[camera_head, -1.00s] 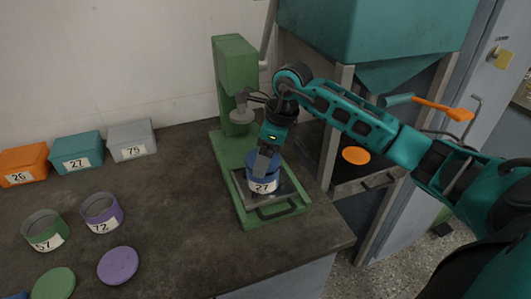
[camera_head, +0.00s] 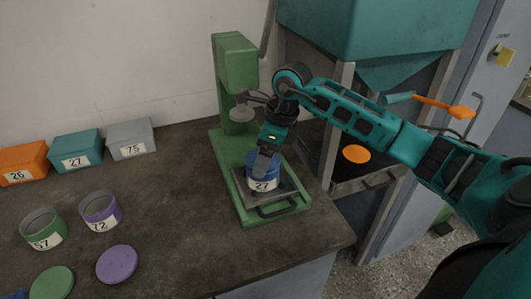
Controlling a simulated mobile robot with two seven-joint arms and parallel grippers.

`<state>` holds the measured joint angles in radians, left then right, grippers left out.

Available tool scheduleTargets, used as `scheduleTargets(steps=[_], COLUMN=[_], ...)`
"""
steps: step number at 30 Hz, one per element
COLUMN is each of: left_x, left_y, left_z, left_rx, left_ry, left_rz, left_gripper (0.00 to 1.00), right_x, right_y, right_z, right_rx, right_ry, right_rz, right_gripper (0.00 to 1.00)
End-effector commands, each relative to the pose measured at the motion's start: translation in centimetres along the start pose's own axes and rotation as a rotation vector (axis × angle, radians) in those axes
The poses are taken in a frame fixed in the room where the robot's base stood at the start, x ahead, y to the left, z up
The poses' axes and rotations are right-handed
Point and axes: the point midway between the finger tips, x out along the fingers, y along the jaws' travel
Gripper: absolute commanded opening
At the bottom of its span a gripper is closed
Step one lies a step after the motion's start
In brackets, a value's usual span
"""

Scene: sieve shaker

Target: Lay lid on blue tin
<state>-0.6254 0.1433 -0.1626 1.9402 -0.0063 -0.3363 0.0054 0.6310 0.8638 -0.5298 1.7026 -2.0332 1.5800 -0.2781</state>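The blue tin (camera_head: 262,184), labelled 27, stands upright on the tray of a green press-like machine (camera_head: 236,65). My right gripper (camera_head: 265,165) points down at the tin's top, its fingers overlapping the tin's rim and hiding part of its opening. Whether the fingers are closed on the rim cannot be told. A dark blue edge (camera_head: 14,296) shows at the bottom left corner, cut off by the frame; it may be the blue lid. My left gripper is not in view.
Green (camera_head: 43,230) and purple (camera_head: 101,212) open tins stand left, with green (camera_head: 52,283) and purple (camera_head: 117,264) lids before them. Orange (camera_head: 22,163), teal (camera_head: 76,151) and grey (camera_head: 130,139) boxes line the wall. The mid-counter is clear. An orange disc (camera_head: 356,154) lies right.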

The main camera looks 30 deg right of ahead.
Motion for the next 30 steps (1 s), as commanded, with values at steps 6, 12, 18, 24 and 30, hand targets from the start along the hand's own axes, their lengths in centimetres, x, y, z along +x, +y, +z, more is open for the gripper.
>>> scheduleTargets(steps=[6, 12, 18, 24, 30], left_x=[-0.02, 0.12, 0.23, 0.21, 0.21], left_y=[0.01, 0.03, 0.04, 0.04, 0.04], left_z=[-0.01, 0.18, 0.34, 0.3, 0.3], left_rx=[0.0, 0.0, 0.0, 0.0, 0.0], left_ry=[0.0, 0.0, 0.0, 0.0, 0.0], left_rz=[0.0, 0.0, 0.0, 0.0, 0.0], left_gripper=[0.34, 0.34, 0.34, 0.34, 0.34], right_x=[-0.03, 0.19, 0.37, 0.34, 0.34], right_y=[-0.02, -0.06, -0.08, -0.06, -0.06], right_z=[0.0, -0.07, -0.14, -0.12, -0.11], right_rx=[0.0, 0.0, 0.0, 0.0, 0.0], right_ry=[0.0, 0.0, 0.0, 0.0, 0.0], right_rz=[-0.001, -0.001, -0.001, -0.001, -0.001], right_gripper=[0.58, 0.58, 0.58, 0.58, 0.97])
